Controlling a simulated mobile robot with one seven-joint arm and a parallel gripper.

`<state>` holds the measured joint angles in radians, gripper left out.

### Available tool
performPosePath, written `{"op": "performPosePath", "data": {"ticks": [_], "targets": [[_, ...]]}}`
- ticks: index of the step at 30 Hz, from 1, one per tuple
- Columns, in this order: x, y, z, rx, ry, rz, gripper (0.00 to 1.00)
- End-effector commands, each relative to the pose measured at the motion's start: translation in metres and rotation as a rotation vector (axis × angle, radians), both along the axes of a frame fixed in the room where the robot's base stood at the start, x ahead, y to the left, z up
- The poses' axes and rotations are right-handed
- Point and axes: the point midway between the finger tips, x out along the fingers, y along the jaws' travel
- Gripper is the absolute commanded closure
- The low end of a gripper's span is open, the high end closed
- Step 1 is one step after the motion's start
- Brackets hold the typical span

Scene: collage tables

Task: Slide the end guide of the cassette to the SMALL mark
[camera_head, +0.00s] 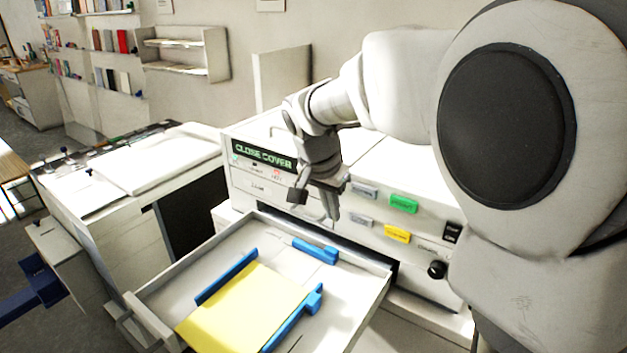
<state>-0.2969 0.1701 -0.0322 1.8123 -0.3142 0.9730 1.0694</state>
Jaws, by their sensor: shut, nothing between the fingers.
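The cassette (372,305) is a pale open tray pulled out from the printer front, with a yellow sheet stack (240,308) in it. A short blue end guide (314,250) stands near the cassette's far side, apart from the stack, with bare floor between them. Longer blue side guides run along the stack's left edge (227,277) and right edge (292,322). Faint lines show on the cassette floor, but I cannot read a SMALL mark. My gripper (333,208) is shut and empty, pointing down above and behind the end guide, in front of the printer face.
The printer (290,190) stands behind the cassette, with a "CLOSE COVER" display (263,154), a green button (404,203), a yellow button (397,234) and a black knob (437,269). A white cabinet (150,160) stands at left. My arm covers the right side.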

Motion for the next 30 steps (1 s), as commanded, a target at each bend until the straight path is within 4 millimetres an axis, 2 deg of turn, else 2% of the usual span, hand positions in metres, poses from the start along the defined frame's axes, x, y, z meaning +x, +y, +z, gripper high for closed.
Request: {"op": "performPosePath", "data": {"ticks": [7,19,24,30], "targets": [[0.008,-0.002,-0.02,-0.003,0.002,-0.015,1.0],[0.025,-0.016,-0.084,-0.003,0.004,-0.013,1.0],[0.029,-0.019,-0.096,-0.001,0.001,-0.013,1.0],[0.03,-0.019,-0.098,-0.001,0.0,-0.013,1.0]]}}
